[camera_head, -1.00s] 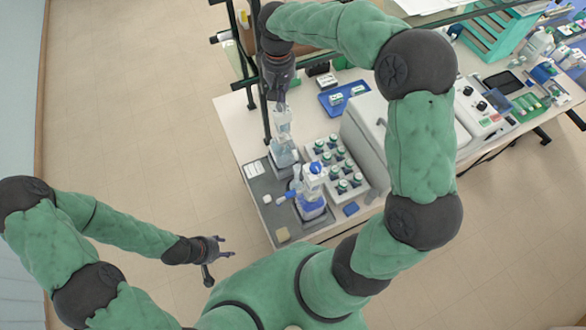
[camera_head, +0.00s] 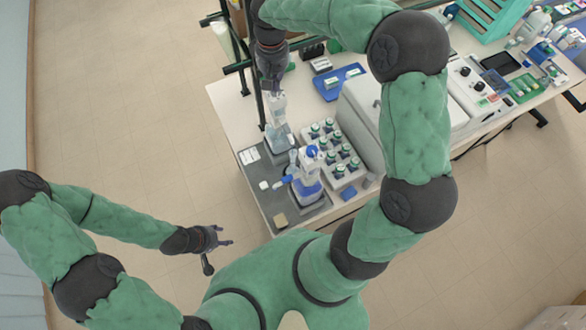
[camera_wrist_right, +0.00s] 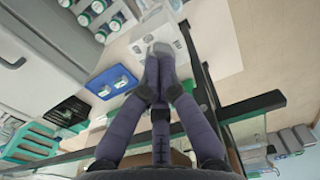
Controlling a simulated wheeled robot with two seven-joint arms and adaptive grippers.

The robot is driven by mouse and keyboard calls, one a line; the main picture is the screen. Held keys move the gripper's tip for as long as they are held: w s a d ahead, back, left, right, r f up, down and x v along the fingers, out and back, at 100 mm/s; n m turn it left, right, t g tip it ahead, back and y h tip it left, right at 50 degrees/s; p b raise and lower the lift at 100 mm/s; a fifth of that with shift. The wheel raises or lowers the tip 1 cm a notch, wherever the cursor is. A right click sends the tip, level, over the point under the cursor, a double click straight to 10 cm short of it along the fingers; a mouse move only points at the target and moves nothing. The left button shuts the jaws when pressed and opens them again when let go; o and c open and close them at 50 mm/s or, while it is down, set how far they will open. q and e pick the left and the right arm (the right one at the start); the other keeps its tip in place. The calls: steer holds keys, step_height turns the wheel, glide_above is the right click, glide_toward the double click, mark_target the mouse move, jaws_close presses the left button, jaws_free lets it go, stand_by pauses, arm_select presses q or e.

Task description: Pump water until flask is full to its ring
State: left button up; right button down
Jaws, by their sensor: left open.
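A clear pump bottle (camera_head: 279,137) stands upright on the grey mat (camera_head: 264,200) at the near left of the bench. My right gripper (camera_head: 272,88) points down just above its top. In the right wrist view the fingers of this gripper (camera_wrist_right: 160,72) are together, with the white pump top (camera_wrist_right: 157,42) at their tips; I cannot tell whether they touch it. A second white bottle with blue liquid and a blue cap (camera_head: 308,180) stands nearer me on the mat. I cannot make out a flask with a ring. My left gripper (camera_head: 226,241) is open and empty, off the bench.
A rack of several green-capped bottles (camera_head: 345,170) stands right of the pump bottle, with a grey-white machine (camera_head: 362,113) behind it. A blue tray (camera_head: 340,83) lies further back. Dark rails (camera_head: 262,98) run close to my right gripper. The floor at left is clear.

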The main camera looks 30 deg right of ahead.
mark_target(275, 92)
steer(key=shift+f+b, duration=1.05)
steer(key=shift+f, duration=0.8)
steer(key=shift+s+f, duration=0.1)
steer(key=shift+f, duration=0.05)
steer(key=shift+r+p, duration=2.1)
steer(key=shift+r, duration=1.15)
step_height(275, 92, up, 5)
steer(key=p, duration=0.3)
